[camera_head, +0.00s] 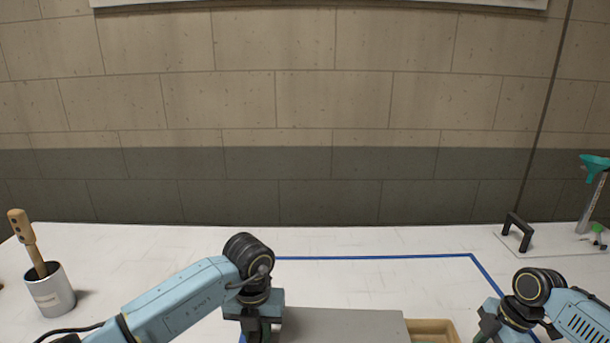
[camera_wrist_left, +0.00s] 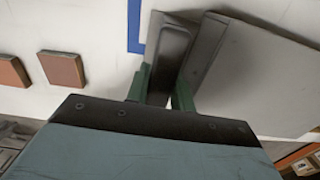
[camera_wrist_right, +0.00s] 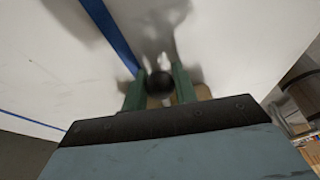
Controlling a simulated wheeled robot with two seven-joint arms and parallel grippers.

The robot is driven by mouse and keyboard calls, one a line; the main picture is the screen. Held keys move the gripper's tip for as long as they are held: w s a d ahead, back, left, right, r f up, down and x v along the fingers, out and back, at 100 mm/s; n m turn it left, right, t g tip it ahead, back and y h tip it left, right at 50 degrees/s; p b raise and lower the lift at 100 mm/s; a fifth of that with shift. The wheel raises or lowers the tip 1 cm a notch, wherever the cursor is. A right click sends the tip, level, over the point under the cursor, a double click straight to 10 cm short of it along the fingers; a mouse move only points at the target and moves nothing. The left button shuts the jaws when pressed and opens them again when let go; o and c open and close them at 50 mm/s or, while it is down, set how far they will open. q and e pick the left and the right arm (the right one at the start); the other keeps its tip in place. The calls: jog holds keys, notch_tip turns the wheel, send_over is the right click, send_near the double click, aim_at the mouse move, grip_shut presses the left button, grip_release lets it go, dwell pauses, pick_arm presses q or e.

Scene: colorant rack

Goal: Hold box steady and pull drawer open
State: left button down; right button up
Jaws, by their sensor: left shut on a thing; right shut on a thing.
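The box has a flat grey top (camera_head: 345,322) at the bottom middle of the head view, and its grey panel (camera_wrist_left: 255,80) also fills the right of the left wrist view. A tan wooden drawer (camera_head: 432,325) sticks out of the box's right side, partly open. My left gripper (camera_head: 262,337) is at the box's left end; its green fingers (camera_wrist_left: 161,85) are shut on the grey edge of the box. My right gripper's fingers (camera_wrist_right: 160,83) are shut on a dark round knob (camera_wrist_right: 160,86), with tan drawer wood behind it. The right fingertips are cut off in the head view.
Blue tape (camera_head: 380,257) marks an area on the white table (camera_head: 180,238). A can (camera_head: 50,292) with a wooden-handled brush stands far left. Brown blocks (camera_wrist_left: 62,69) lie left of the left gripper.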

pick_arm(q)
jog(key=shift+a, duration=0.1)
pick_arm(e)
jog(key=shift+d, duration=0.5)
jog(key=shift+s+d, duration=0.1)
jog(key=shift+d, duration=1.05)
jog(key=o, duration=1.2)
jog(key=shift+c, duration=0.2)
jog(key=shift+a, duration=0.1)
jog(key=shift+r, duration=0.1)
pick_arm(q)
jog(key=c, duration=1.1)
grip_release()
pick_arm(e)
jog(key=v, duration=1.1)
jog(key=shift+r, duration=0.4)
